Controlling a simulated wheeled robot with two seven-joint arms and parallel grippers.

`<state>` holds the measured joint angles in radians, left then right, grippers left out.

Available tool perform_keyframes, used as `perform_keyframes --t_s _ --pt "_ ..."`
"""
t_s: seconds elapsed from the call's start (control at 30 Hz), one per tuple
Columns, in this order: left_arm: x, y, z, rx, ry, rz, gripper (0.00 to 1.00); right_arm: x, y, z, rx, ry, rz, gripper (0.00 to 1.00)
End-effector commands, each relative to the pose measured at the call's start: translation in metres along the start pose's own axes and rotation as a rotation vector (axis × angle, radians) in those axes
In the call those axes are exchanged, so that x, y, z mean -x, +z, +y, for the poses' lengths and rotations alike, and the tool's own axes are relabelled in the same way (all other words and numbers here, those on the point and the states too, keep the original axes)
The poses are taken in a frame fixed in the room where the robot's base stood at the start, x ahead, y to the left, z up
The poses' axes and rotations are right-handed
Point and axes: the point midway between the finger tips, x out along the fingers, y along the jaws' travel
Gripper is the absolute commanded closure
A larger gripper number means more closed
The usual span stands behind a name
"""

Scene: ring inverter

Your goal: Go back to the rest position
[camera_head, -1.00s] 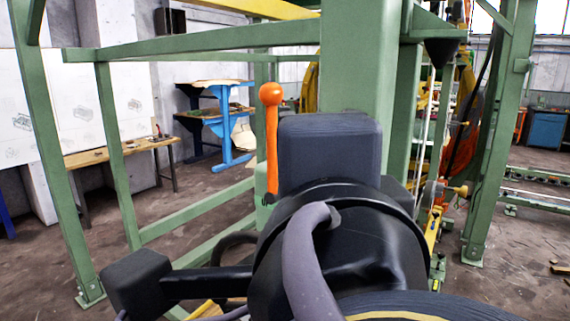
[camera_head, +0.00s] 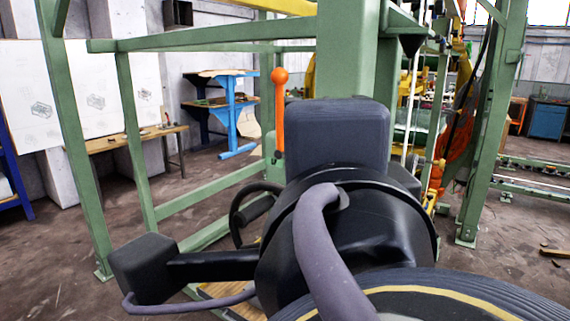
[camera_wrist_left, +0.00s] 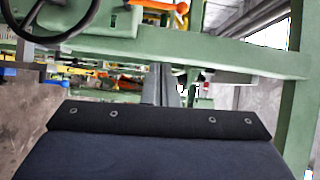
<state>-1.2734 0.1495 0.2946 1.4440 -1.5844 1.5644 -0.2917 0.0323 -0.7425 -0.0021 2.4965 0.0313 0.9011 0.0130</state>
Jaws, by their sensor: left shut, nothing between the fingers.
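My left gripper (camera_wrist_left: 166,85) shows in the left wrist view as narrow grey fingers beyond a dark wrist block with several screws. The fingers are together with nothing between them. In the head view large dark parts, which look like my own arm, fill the lower middle; no fingertips can be made out there. An orange lever with a ball top (camera_head: 280,115) stands upright behind these parts. An orange bar with a dark end (camera_wrist_left: 158,5) shows at the top of the left wrist view, apart from the fingers. My right gripper is not in view.
A green steel frame (camera_head: 137,150) surrounds the area, with a thick green column (camera_head: 345,60) close behind the dark parts. A black handwheel (camera_wrist_left: 88,18) is at upper left in the wrist view. A blue stand (camera_head: 222,115) and wooden bench (camera_head: 130,140) are farther back.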

Motion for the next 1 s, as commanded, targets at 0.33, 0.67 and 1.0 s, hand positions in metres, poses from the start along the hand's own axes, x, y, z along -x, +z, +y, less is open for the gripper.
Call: perform_keyframes --t_s 0.33,0.67,1.0 --pt "-0.035 0.037 0.037 0.025 0.132 -0.047 1.00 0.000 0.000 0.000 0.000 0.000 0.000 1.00" --pt "-0.074 0.111 0.116 0.134 0.387 -0.148 1.00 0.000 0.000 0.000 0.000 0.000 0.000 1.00" --pt "-0.036 0.245 0.302 0.767 0.888 -0.459 1.00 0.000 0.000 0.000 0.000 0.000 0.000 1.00"
